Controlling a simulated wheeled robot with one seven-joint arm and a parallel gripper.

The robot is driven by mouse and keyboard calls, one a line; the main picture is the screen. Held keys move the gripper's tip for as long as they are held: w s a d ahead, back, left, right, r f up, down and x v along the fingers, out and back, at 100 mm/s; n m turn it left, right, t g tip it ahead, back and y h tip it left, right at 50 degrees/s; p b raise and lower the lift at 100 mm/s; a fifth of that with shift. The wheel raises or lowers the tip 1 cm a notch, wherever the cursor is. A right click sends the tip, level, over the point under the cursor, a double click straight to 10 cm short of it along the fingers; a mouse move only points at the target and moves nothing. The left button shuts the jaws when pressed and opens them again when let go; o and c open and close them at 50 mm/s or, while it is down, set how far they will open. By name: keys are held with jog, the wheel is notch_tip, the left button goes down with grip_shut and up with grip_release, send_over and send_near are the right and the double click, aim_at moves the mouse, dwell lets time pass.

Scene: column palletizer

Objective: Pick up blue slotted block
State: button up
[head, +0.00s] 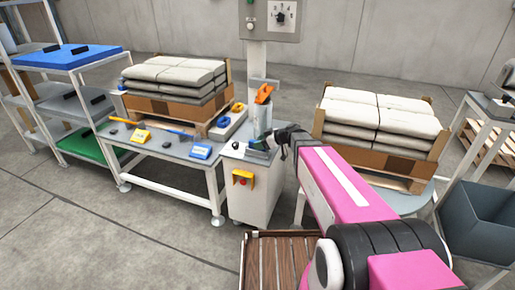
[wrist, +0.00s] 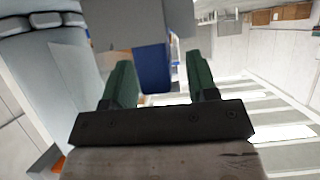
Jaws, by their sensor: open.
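In the wrist view a blue piece (wrist: 154,72), which looks like the blue slotted block, shows in the gap between my green fingers. A grey boxy part covers its upper end, and its slot is not visible. My gripper (wrist: 158,78) is open, with a finger on each side of the blue piece and visible gaps on both sides. In the head view my gripper (head: 260,145) is low over the grey cabinet (head: 255,195), beside a grey upright holder. I cannot make out the block there; my arm and gripper may hide it.
Another sack stack (head: 370,125) stands right of my arm. A control post rises behind.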

jog(key=shift+w+a+f, duration=0.1)
jog(key=shift+a+f, duration=0.05)
jog(key=shift+a, duration=0.15)
grip_shut()
